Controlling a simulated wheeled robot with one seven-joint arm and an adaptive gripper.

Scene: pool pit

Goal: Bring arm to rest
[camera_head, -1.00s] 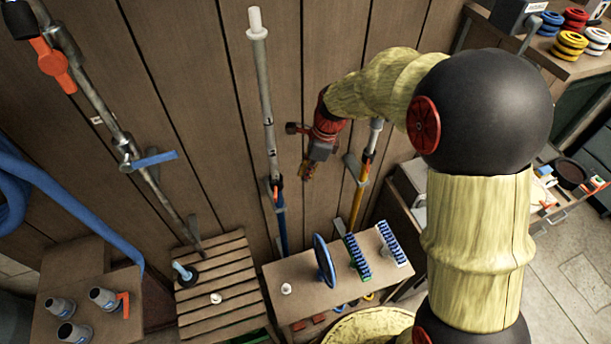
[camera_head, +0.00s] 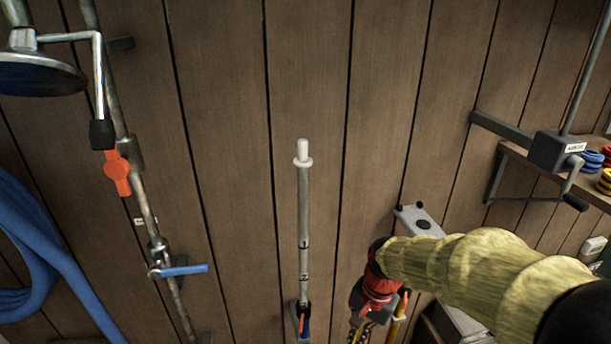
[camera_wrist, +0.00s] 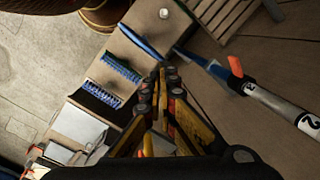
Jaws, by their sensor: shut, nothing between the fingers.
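My gripper (camera_head: 361,326) hangs at the lower middle right of the head view, in front of the plank wall, on the end of my arm. Its fingertips are near or past the lower picture edge there. In the wrist view my gripper (camera_wrist: 163,76) points away from the camera, its yellow and black fingers closed together with nothing between them. The fingers appear over a bench (camera_wrist: 90,88), but I cannot tell the distance.
A pole (camera_head: 304,235) stands left of my gripper; a numbered pole (camera_wrist: 281,106) shows in the wrist view. A shower pipe (camera_head: 146,205), blue hose (camera_head: 50,245) and cranked box (camera_head: 556,150) line the wall.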

